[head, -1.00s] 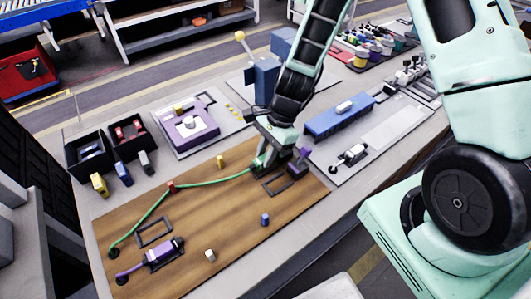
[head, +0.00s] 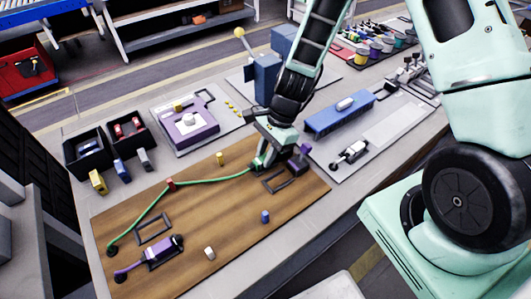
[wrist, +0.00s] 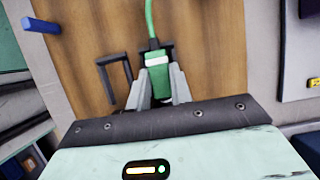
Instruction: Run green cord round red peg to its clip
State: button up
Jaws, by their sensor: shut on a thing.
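The green cord (head: 145,213) runs from a black round anchor at the board's left edge to the red peg (head: 171,184). It bends at the peg's base, seemingly touching it, then runs right to my gripper (head: 259,168). In the wrist view my gripper (wrist: 157,90) is shut on the green plug (wrist: 151,76) at the cord's end, between both fingers. The plug is low over the board's right part, beside an empty dark frame (wrist: 117,72).
Yellow (head: 220,159), blue (head: 265,216) and white (head: 209,253) pegs stand apart. A purple part (head: 298,162) is just right of my gripper.

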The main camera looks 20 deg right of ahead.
jog(key=o, duration=1)
jog(key=v, duration=1.7)
jog(key=shift+r+p, duration=0.3)
jog(key=shift+a, duration=0.1)
jog(key=s+a+r+n+h, duration=0.1)
jog(key=s+a+r+n, duration=0.1)
jog(key=s+a+n, duration=0.2)
jog(key=s+a+r+n+h, duration=0.1)
jog(key=s+a+n, duration=0.3)
jog(key=s+n, duration=0.5)
jog(key=s+a+r+n+h, duration=0.2)
jog(key=s+a+r+n, duration=0.1)
jog(key=s+n, duration=0.4)
jog(key=shift+a+n+t, duration=0.2)
jog(key=shift+a+n, duration=0.15)
jog(key=shift+n, duration=0.55)
jog(key=shift+a+n+t, duration=0.2)
jog(key=shift+a+n, duration=0.1)
jog(key=shift+n, duration=0.6)
